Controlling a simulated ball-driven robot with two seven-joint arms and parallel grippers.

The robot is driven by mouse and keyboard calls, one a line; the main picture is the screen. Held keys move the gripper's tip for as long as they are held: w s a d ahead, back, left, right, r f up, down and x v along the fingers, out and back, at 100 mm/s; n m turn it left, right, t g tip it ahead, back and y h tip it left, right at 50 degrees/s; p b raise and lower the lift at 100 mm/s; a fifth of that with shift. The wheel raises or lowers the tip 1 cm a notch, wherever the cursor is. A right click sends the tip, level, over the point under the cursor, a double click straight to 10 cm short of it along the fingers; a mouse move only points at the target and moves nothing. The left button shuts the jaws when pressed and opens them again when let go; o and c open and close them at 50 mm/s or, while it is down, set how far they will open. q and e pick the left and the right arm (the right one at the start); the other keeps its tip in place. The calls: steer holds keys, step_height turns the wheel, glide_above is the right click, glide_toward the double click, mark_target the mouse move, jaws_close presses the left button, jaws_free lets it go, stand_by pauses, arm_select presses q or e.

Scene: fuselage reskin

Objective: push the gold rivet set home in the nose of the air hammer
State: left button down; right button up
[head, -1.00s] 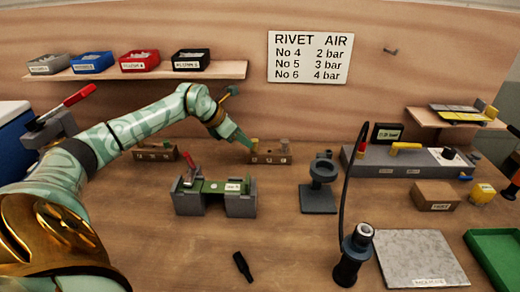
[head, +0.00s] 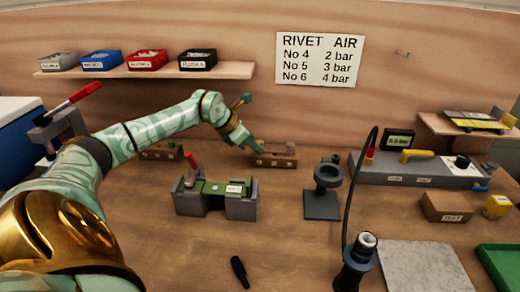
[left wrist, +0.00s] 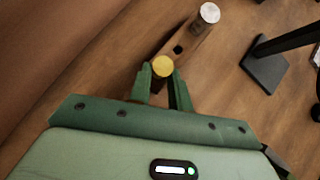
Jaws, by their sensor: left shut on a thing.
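The gold rivet set (left wrist: 163,66) stands at the near end of a small wooden rack (left wrist: 190,45), its round top showing in the left wrist view. My left gripper (head: 257,145) has its green fingers on both sides of it and is shut on it. In the head view the fingers largely hide the set. The air hammer (head: 354,268), dark with a pale metal nose (head: 366,242) pointing up, is at the front right, well away from the gripper. My right gripper is not in view.
A silver set (left wrist: 208,14) stands at the rack's other end, with an empty hole between. A dark ring stand (head: 323,190) is right of the rack. A green-topped fixture (head: 217,191) is in front. A black pin-like piece (head: 240,271) lies on the open bench.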

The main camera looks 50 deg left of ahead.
arm_select(q)
steer(key=shift+r, duration=0.2)
steer(key=shift+r+p, duration=0.65)
steer(key=shift+r, duration=0.7)
steer(key=shift+r, duration=0.1)
